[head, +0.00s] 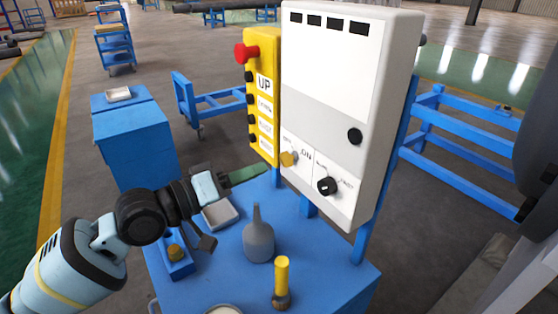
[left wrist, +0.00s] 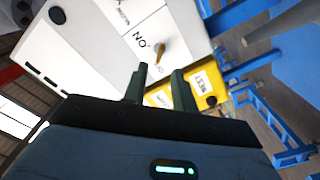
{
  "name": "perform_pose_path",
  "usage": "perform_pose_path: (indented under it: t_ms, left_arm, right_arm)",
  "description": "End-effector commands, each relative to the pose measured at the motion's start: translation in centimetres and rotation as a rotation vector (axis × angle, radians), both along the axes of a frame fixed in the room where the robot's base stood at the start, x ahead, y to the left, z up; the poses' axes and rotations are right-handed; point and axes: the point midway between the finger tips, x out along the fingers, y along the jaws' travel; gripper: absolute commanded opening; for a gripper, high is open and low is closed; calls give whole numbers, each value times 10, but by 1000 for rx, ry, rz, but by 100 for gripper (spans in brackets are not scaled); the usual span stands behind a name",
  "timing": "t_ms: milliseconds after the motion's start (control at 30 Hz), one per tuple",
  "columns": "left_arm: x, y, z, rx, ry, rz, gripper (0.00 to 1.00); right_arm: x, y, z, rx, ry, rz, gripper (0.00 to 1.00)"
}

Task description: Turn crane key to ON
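The crane key (head: 289,158) is a small yellow key low on the left of the white control box (head: 330,95). An ON label sits just right of it. I cannot tell exactly which mark the key points at. In the left wrist view the key (left wrist: 161,52) shows just beyond my fingertips. My left gripper (head: 262,171) is left of the box, its dark green fingers pointing toward the key. The left wrist view shows the fingers (left wrist: 160,72) apart with nothing between them. They look clear of the key. My right gripper is not in view.
A black knob (head: 327,186) is right of the key. A yellow pendant (head: 262,100) with a red button stands close behind my fingers. On the blue table (head: 330,285) below are a grey bottle (head: 258,240), a yellow-handled tool (head: 281,280) and a tray (head: 220,213).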

Motion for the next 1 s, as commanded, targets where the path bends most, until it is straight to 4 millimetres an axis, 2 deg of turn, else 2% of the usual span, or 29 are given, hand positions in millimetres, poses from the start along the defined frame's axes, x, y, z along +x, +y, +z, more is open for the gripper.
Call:
perform_pose_path:
  t_ms: [200,400,800,1000]
  left_arm:
    - [18,-29,4,-2,-4,-1,27]
    - [32,-48,3,-1,-3,0,27]
    - [36,-54,1,1,-2,-1,27]
    - [36,-54,1,1,-2,-1,2]
  right_arm:
    - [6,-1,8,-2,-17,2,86]
    - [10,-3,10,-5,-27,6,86]
    - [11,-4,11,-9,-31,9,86]
    - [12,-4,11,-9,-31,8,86]
